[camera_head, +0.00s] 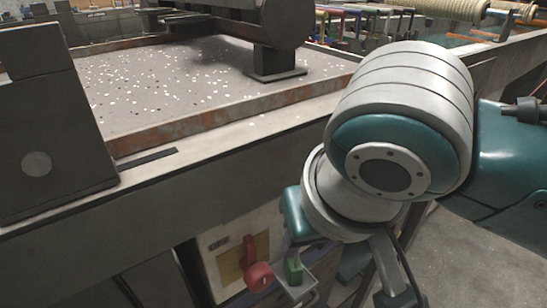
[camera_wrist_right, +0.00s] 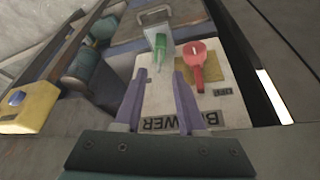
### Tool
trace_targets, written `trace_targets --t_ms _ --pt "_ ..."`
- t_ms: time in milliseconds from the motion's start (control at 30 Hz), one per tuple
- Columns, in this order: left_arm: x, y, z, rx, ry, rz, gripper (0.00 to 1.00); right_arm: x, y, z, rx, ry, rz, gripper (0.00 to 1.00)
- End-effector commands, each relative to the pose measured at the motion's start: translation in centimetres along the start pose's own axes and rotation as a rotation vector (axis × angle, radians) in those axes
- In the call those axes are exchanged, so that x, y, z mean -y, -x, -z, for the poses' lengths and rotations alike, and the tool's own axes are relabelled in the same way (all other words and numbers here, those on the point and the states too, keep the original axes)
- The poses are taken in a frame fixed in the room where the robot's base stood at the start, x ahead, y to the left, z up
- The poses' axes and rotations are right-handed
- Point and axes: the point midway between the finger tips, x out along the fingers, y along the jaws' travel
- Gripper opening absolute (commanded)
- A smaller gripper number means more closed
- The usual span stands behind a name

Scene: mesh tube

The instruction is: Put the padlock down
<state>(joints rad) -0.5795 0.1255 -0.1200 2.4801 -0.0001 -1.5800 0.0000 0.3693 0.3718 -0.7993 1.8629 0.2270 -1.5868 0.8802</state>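The green padlock (camera_wrist_right: 161,46) stands in a small grey metal holder (camera_wrist_right: 158,16) on the front of a control box; it also shows in the head view (camera_head: 294,270). My right gripper (camera_wrist_right: 161,76) shows in the right wrist view with its two purple-grey fingers apart and nothing between them. The padlock is just beyond the fingertips, roughly in line with the gap. My left gripper is in neither view.
A red switch handle (camera_wrist_right: 196,62) on a yellow plate (camera_wrist_right: 213,70) sits close beside the padlock. The box front (camera_wrist_right: 160,100) carries lettering. A machine with a rusty-rimmed bed (camera_head: 200,115) stands above. A yellow box with a blue button (camera_wrist_right: 25,105) is at the wrist view's left.

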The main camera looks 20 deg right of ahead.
Motion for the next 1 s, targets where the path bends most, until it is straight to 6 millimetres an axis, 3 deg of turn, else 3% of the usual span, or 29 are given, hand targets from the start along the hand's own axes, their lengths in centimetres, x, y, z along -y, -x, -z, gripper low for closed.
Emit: trace_targets --t_ms 167,267,400,467,700,833,1000 --pt "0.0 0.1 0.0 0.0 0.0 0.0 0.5 0.1 0.3 -0.4 0.004 0.005 0.009 0.39" --pt "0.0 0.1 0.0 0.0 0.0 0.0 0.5 0.9 0.7 -2.0 0.021 0.032 0.057 0.39" --pt "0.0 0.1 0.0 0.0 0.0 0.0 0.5 1.0 2.0 -5.9 0.038 0.086 0.144 0.39" --pt "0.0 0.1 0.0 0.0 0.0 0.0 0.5 0.1 2.6 -7.5 0.039 0.105 0.158 0.39" --pt "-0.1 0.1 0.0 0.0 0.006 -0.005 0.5 -5.9 5.1 -13.1 0.063 0.176 0.083 0.39" --pt "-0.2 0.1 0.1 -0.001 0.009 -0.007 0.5 -7.7 5.8 -14.4 0.077 0.203 0.045 0.39" --pt "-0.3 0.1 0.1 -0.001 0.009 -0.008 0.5 -7.9 5.9 -14.6 0.079 0.21 0.039 0.39"
